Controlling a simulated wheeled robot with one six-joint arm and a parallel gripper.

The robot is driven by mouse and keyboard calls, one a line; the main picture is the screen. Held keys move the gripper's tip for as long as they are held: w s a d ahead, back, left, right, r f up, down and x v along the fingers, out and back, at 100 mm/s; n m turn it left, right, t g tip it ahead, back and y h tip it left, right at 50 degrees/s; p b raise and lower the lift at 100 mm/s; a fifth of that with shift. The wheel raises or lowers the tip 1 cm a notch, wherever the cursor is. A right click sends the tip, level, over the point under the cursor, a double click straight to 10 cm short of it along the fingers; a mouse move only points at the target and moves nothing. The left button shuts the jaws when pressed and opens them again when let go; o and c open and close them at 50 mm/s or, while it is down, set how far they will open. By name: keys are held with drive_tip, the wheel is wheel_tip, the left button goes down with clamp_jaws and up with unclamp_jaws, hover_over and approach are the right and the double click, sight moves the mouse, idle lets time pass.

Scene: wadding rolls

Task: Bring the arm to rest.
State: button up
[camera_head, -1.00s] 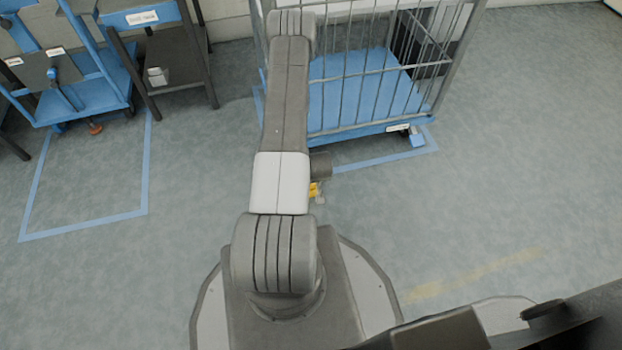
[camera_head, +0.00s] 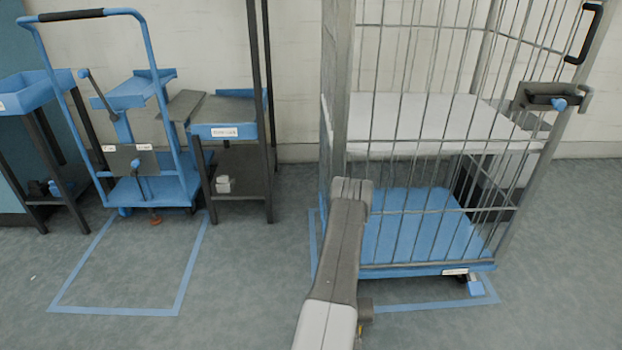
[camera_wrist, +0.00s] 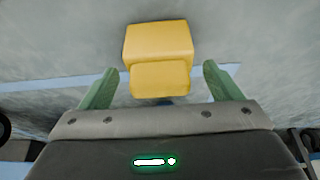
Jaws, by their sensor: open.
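My gripper (camera_wrist: 161,72) shows in the wrist view with its two green fingers spread wide apart. A yellow block-like thing (camera_wrist: 158,45) is seen between and beyond the fingertips, with a gap on each side. I cannot tell how far it is from the fingers or what it rests on. In the head view my arm (camera_head: 345,245) reaches up from the bottom edge, in front of the cage trolley. The gripper is hidden there behind the arm.
The wire cage trolley (camera_head: 425,268) with blue base stands behind my arm on a taped floor outline. A blue cart (camera_head: 150,190) and a dark-legged stand (camera_head: 268,150) are at left. Another taped rectangle (camera_head: 192,262) is empty. Floor at right is clear.

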drive_tip(key=shift+x, duration=0.95)
wheel_tip(320, 180, up, 4)
drive_tip(key=shift+s+r+p, duration=0.1)
drive_tip(key=shift+r+p, duration=0.05)
drive_tip(key=shift+p, duration=0.7)
